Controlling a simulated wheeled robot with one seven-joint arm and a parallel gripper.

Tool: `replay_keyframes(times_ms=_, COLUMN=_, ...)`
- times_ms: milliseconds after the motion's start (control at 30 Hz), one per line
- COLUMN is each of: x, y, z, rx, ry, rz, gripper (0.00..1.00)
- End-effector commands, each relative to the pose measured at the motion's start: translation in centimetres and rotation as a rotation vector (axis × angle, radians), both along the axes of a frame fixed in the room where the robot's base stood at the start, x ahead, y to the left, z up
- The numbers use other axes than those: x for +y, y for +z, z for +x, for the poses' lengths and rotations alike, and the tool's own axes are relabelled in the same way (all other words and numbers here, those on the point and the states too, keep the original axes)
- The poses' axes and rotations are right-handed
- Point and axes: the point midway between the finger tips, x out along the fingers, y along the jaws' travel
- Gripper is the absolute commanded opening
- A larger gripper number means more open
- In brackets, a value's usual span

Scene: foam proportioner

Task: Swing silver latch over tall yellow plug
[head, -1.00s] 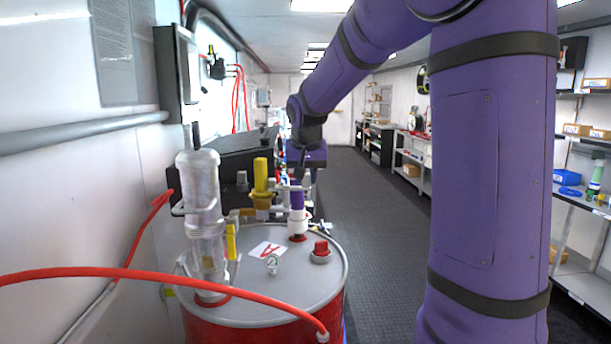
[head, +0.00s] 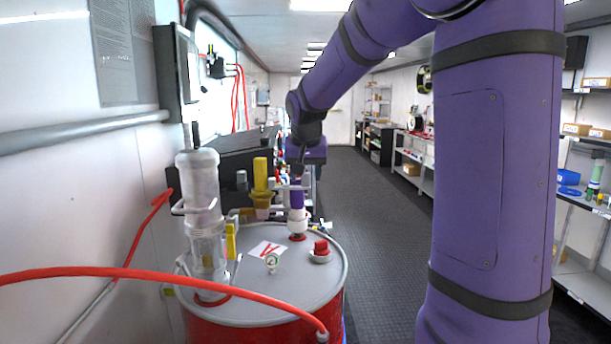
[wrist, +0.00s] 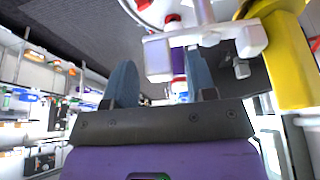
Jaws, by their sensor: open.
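The tall yellow plug (head: 260,175) stands upright on the pump fitting above the red drum in the head view. In the wrist view it is a large yellow shape (wrist: 290,60) at the right edge. The silver latch (head: 283,187) is a small bar between the yellow plug and a purple plug (head: 297,195). In the wrist view the latch (wrist: 205,36) is a pale bar with block ends, reaching from beside the yellow plug across the front of my fingers. My gripper (wrist: 162,82) is open, with one latch block (wrist: 158,60) seen between its fingertips. I cannot tell whether they touch.
The red drum (head: 250,325) carries a clear cylinder (head: 203,215), a gauge (head: 272,262) and a red cap (head: 320,249). A red hose (head: 150,275) crosses in front. The wall is close on the left. Open floor (head: 380,230) lies to the right, with shelves beyond.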

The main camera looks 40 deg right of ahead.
Motion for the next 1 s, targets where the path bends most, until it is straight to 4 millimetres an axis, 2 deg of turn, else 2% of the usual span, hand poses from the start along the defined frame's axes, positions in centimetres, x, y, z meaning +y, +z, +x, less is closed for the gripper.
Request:
replay_keyframes(times_ms=300, x=1.2, y=5.3, z=-1.8, rx=-0.006, ry=0.0, rz=0.0, gripper=0.51)
replay_keyframes(times_ms=500, x=1.9, y=8.0, z=-2.7, rx=-0.003, ry=0.001, rz=0.0, gripper=0.51)
replay_keyframes(times_ms=700, x=2.2, y=9.2, z=-3.1, rx=-0.001, ry=0.0, rz=0.0, gripper=0.51)
replay_keyframes(times_ms=1000, x=2.2, y=9.2, z=-3.1, rx=-0.001, ry=0.0, rz=0.0, gripper=0.51)
